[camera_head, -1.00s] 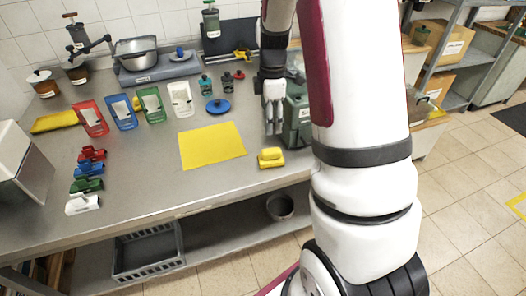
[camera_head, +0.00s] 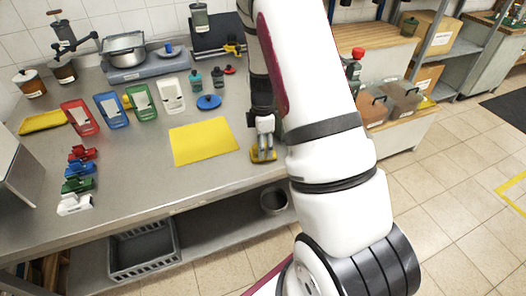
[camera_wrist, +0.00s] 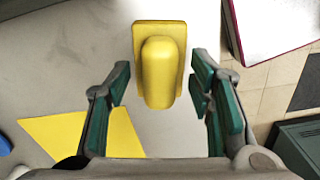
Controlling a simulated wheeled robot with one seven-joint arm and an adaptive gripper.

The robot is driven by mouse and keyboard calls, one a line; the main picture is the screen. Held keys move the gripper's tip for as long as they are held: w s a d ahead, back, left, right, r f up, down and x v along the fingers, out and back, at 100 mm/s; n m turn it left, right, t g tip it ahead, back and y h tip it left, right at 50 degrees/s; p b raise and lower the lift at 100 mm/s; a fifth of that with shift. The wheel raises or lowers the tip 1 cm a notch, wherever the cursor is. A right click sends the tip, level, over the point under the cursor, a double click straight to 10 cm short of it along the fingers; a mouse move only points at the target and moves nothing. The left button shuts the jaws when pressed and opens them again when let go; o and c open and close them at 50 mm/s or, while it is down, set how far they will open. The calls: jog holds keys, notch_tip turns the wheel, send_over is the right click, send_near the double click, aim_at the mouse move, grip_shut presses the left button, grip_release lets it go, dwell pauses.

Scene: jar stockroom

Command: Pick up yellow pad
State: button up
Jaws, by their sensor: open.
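The yellow pad (camera_head: 258,159) is a small flat block with a raised rounded grip on top. It lies on the grey steel worktop near its front edge, right of a flat yellow sheet (camera_head: 203,141). My gripper (camera_head: 264,148) points down over the pad and partly hides it in the head view. In the wrist view the pad (camera_wrist: 173,32) lies between the two spread green-padded fingers (camera_wrist: 160,75), with a gap on each side. My gripper is open and holds nothing. How far the fingertips are above the worktop is unclear.
Red, blue, green and white holders (camera_head: 80,117) stand left at the back, with several coloured clamps (camera_head: 79,171) in front. A blue disc (camera_head: 209,102) lies behind the sheet. Bare worktop (camera_head: 140,170) lies left of the sheet. A grey crate (camera_head: 143,252) is on the shelf below.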

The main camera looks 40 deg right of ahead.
jog(key=shift+c, duration=0.5)
grip_shut()
jog(key=shift+r, duration=0.65)
notch_tip(320, 180, up, 2)
jog(key=shift+r, duration=0.1)
jog(key=s+a, duration=0.2)
jog(key=s, duration=0.5)
jog(key=s+a+r, duration=0.1)
jog(key=s+a, duration=0.2)
jog(key=s, duration=0.5)
jog(key=shift+a+r, duration=0.2)
jog(key=shift+a, duration=0.1)
